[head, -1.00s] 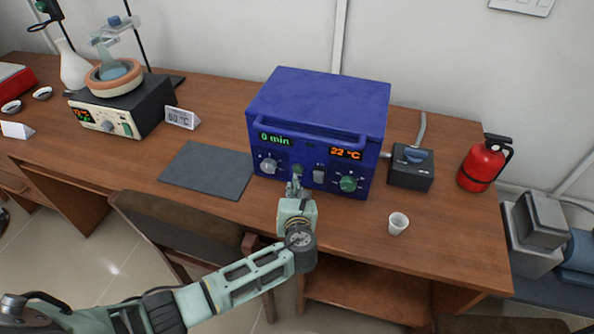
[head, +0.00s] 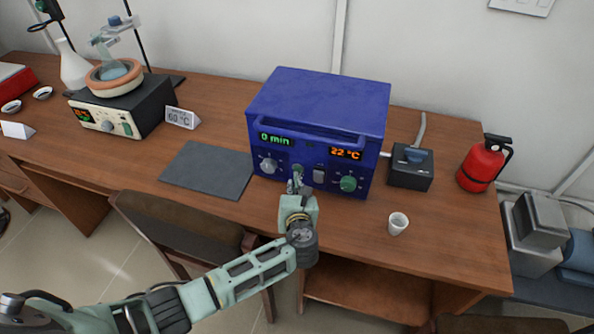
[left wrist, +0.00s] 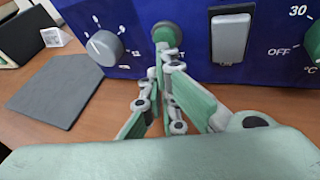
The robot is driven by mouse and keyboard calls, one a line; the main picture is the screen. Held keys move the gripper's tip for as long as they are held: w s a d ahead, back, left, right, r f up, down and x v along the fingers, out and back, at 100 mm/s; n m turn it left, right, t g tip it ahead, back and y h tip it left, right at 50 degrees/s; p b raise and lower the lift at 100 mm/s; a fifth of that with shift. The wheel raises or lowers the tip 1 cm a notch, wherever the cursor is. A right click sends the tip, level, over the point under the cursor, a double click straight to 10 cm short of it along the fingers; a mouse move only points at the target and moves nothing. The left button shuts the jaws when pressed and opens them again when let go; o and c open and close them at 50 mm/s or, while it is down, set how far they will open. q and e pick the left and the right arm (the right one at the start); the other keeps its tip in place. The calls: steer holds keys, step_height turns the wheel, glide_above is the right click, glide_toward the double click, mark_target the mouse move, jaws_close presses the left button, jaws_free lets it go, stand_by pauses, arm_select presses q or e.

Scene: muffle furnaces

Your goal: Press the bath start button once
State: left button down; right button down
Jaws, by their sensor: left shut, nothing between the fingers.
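A blue box-shaped unit (head: 318,105) stands on the desk, reading 0 min and 22 °C. A round green button (left wrist: 167,35) sits on its front between a grey knob (left wrist: 105,47) and a grey rocker switch (left wrist: 230,36); in the head view the button (head: 297,169) is just above my fingertips. My left gripper (head: 295,185) is shut and empty, its tips (left wrist: 170,58) at the button's lower edge; I cannot tell whether they touch. A heating unit with a round bowl (head: 114,76) stands at the left, with knob and green switch (head: 128,129). My right gripper is not in view.
A dark mat (head: 207,169) lies left of the blue unit. A black box with a blue switch (head: 411,166), a white cup (head: 398,223) and a red extinguisher (head: 484,163) stand to its right. A chair (head: 180,232) is in front of the desk.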

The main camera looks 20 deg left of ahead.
arm_select(q)
steer(key=shift+w, duration=0.4)
stand_by(0.3)
steer(key=shift+r, duration=0.1)
steer(key=shift+s+p, duration=0.7)
steer(key=shift+s, duration=0.25)
steer(key=shift+s+p, duration=0.4)
steer(key=shift+s, duration=0.05)
steer(key=shift+s+a+p, duration=0.15)
steer(key=shift+s+p, duration=1)
steer(key=shift+s, duration=0.85)
